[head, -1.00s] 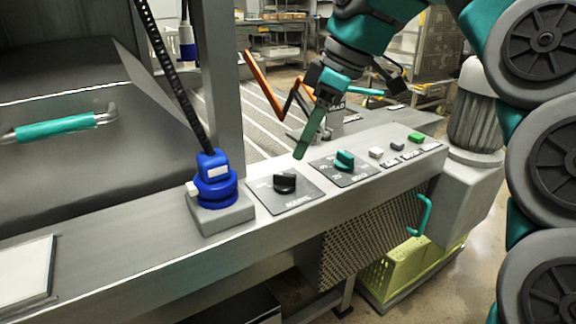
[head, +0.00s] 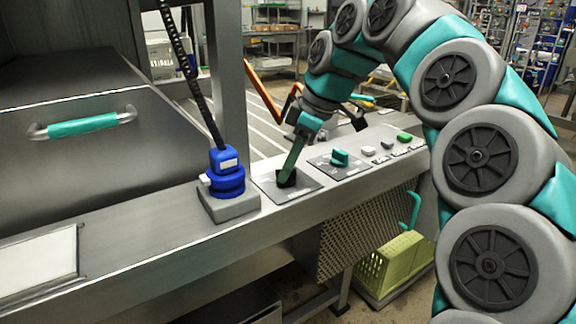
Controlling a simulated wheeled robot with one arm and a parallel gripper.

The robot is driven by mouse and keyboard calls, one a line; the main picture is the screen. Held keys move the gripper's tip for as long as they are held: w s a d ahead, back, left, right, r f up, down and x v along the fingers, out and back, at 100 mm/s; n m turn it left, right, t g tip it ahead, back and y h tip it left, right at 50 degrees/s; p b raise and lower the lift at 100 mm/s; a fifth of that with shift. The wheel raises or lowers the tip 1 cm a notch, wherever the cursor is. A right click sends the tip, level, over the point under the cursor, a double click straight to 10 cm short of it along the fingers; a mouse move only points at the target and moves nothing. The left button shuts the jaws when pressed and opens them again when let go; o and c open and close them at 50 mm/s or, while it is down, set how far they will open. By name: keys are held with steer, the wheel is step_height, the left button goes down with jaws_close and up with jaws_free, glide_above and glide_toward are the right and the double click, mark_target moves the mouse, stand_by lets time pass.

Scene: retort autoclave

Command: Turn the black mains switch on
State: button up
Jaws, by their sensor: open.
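The black mains switch (head: 289,180) is a rotary knob on a dark square plate (head: 272,190) on the steel console. My gripper (head: 288,174) reaches down from the back right, with its green finger at the knob. The finger hides part of the knob from this view. I cannot tell whether the finger touches it or which way the knob points. The jaws are open.
A blue plug (head: 226,174) on a grey box stands just left of the switch. A teal knob (head: 339,157) and several push buttons (head: 368,151) lie to its right. A teal-handled lid (head: 84,124) is at the left. A yellow-green crate (head: 393,262) sits below the console.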

steer(key=shift+c, duration=0.3)
jaws_close()
steer(key=shift+m, duration=0.3)
steer(key=m+t+b, duration=0.1)
steer(key=m, duration=0.1)
steer(key=shift+f+m+h, duration=0.1)
steer(key=shift+m+h, duration=0.2)
steer(key=shift+m, duration=0.1)
steer(key=m+t, duration=0.1)
steer(key=m, duration=0.1)
steer(key=m+t+h+b, duration=0.1)
steer(key=m, duration=0.2)
steer(key=shift+s, duration=0.2)
steer(key=m+h, duration=0.1)
steer(key=m, duration=0.3)
steer(key=shift+a+m+t+h, duration=0.15)
steer(key=shift+m+t+h, duration=0.15)
steer(key=shift+m+h, duration=0.1)
steer(key=shift+a+r+m+h+p, duration=0.15)
steer(key=shift+m+h, duration=0.3)
steer(key=shift+m, duration=0.7)
steer(key=shift+a+r+m+h+p, duration=0.15)
steer(key=shift+m+h, duration=0.3)
steer(key=shift+m, duration=0.7)
steer(key=shift+d+f, duration=0.1)
